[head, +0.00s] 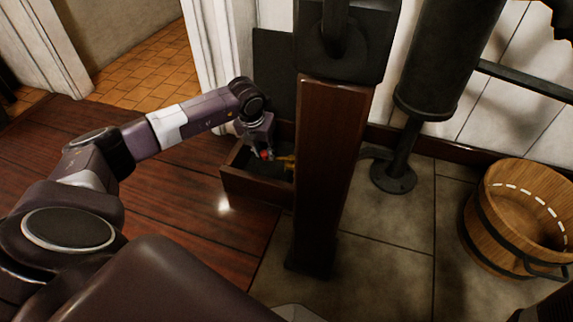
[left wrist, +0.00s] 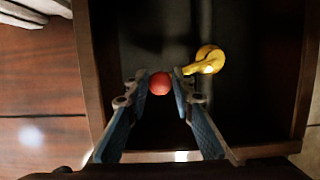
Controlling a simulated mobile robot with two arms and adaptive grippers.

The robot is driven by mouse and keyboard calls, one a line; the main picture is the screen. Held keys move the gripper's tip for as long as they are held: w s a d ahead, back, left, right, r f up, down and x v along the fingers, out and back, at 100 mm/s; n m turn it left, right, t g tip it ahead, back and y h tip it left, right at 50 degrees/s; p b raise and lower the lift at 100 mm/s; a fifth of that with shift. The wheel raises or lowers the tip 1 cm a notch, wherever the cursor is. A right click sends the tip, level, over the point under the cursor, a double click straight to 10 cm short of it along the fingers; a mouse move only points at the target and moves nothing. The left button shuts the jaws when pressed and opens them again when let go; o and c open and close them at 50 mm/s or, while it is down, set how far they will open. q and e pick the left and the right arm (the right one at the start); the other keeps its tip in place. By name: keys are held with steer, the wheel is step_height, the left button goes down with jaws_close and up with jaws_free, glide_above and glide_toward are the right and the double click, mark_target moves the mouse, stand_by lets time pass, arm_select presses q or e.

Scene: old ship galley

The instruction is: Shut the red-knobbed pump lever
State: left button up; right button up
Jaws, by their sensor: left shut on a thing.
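The red knob of the pump lever (head: 265,155) sits low inside an open wooden box by the wall. In the left wrist view the round red knob (left wrist: 159,83) lies between the tips of my left gripper (left wrist: 160,85), which is shut on it. In the head view my left gripper (head: 261,144) reaches down into the box from above. A yellow curved fitting (left wrist: 207,60) is just right of the knob and close to the right finger; part of it shows in the head view (head: 288,162). The lever's rod is hidden.
The wooden box (head: 252,190) has low walls around the knob. A thick wooden post (head: 328,170) stands right in front of it and hides its right part. A black pipe (head: 402,150) and a wooden bucket (head: 480,220) stand farther right. The plank floor at left is clear.

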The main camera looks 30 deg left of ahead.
arm_select(q)
steer(key=shift+a+f, duration=0.15)
steer(key=shift+w+a, duration=0.25)
steer(key=shift+w, duration=0.35)
steer(key=shift+w+a, duration=0.2)
steer(key=shift+w, duration=0.35)
steer(key=shift+w+a, duration=0.15)
steer(key=o, duration=1.3)
steer(key=shift+w, duration=0.15)
steer(key=shift+o, duration=0.2)
steer(key=p+v, duration=1.1)
steer(key=shift+d+p, duration=0.2)
steer(key=shift+p, duration=0.15)
